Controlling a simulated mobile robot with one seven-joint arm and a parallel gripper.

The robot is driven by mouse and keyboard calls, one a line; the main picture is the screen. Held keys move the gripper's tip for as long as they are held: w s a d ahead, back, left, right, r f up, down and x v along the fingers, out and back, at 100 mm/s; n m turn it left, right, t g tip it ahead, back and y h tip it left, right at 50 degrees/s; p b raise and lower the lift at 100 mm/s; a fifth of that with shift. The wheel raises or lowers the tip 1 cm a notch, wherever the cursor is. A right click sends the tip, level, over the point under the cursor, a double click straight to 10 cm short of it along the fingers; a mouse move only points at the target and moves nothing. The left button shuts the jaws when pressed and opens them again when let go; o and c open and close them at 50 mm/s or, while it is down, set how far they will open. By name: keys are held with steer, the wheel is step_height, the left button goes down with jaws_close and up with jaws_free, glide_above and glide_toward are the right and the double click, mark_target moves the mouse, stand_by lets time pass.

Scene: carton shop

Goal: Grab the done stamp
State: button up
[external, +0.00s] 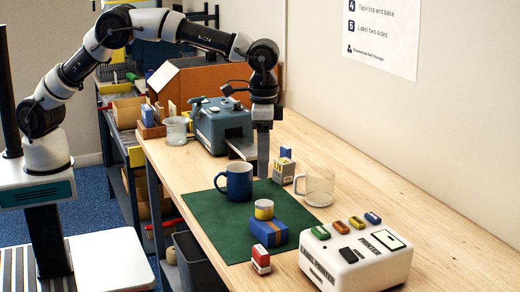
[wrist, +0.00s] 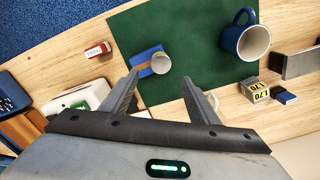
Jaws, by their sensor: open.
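A small red-and-white block (external: 261,259), shaped like a stamp, stands at the front edge of the green mat. It also shows at the upper left of the wrist view (wrist: 97,49); any lettering on it is too small to read. My gripper (external: 263,172) hangs above the far side of the mat, pointing down, away from this block. In the wrist view my gripper (wrist: 160,82) has its two fingers spread wide with nothing held between them. Several small coloured blocks lie on top of the white label printer (external: 355,262); I cannot tell whether any is a stamp.
The green mat (external: 215,205) holds a blue mug (external: 236,183) and a blue box (external: 268,233) with a yellow-banded cylinder (external: 264,209) on it. A clear glass mug (external: 317,186) and a small carton (external: 284,171) stand beside the mat. A teal machine (external: 217,128) stands behind.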

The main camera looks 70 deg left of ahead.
steer(key=shift+o, duration=0.4)
steer(key=n+t+b, duration=0.4)
steer(key=n+b, duration=0.1)
steer(key=n, duration=0.2)
glide_toward(283, 149)
steer(key=shift+y, duration=0.3)
steer(key=x, duration=0.4)
steer(key=d+x, duration=0.1)
steer(key=x, duration=0.1)
steer(key=shift+f, duration=0.1)
steer(key=shift+t, duration=0.3)
steer(key=shift+a+x, duration=0.15)
steer(key=shift+x, duration=1.25)
steer(key=shift+a+x, duration=0.15)
steer(key=shift+x, duration=1.25)
steer(key=c, duration=1.1)
